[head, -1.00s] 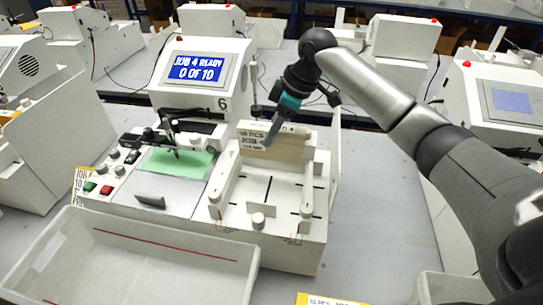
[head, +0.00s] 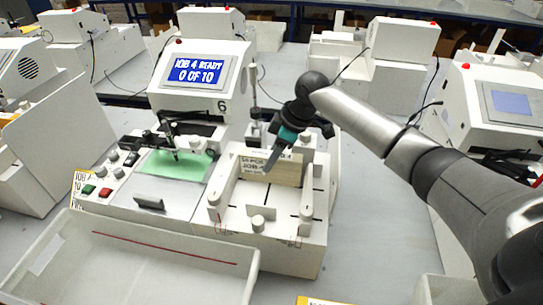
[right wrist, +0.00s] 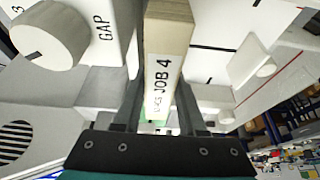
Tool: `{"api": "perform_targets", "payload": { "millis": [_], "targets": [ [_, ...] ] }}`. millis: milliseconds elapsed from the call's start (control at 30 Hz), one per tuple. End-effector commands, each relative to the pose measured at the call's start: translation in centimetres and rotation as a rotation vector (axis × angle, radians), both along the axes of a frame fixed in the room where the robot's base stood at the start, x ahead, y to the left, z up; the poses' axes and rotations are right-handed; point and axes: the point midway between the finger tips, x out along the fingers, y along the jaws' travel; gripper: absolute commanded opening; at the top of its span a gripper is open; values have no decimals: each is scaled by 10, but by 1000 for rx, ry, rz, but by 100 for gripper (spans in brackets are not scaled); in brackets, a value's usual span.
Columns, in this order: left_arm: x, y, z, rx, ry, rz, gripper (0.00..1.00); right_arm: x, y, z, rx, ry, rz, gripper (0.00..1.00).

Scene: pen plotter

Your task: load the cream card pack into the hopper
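The cream card pack (head: 287,170), with a white JOB 4 label, is in the back part of the white hopper (head: 237,207), upright between its side guides. I cannot tell if it touches the hopper floor. My right gripper (head: 271,162) is shut on the pack, with a finger on either side of it. In the right wrist view the pack (right wrist: 168,40) shows between the dark fingers, label towards the camera. My left gripper is not in view.
The plotter's screen (head: 196,70) reads JOB 4 READY, 0 OF 10. A green card (head: 178,165) lies on the bed left of the hopper. An empty white bin (head: 130,262) stands in front. A GAP knob (right wrist: 48,35) is close in the right wrist view.

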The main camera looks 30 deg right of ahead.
Motion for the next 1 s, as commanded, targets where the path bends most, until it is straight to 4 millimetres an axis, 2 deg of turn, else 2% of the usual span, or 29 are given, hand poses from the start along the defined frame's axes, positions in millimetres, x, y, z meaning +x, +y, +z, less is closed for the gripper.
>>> {"api": "perform_targets", "payload": {
  "millis": [33, 233, 733, 867, 1000],
  "targets": [
    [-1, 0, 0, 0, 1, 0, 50, 0, 0, 0, -1, 1, 0, 47],
    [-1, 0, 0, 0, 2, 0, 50, 0, -1, 0, -2, -1, -2, 70],
    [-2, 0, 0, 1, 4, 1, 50, 3, -4, 6, -6, -11, -7, 70],
    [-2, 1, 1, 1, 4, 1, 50, -1, -9, 23, -5, -13, -8, 70],
    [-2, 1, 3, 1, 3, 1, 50, -9, -17, 50, -5, -9, -4, 70]
  ]
}}
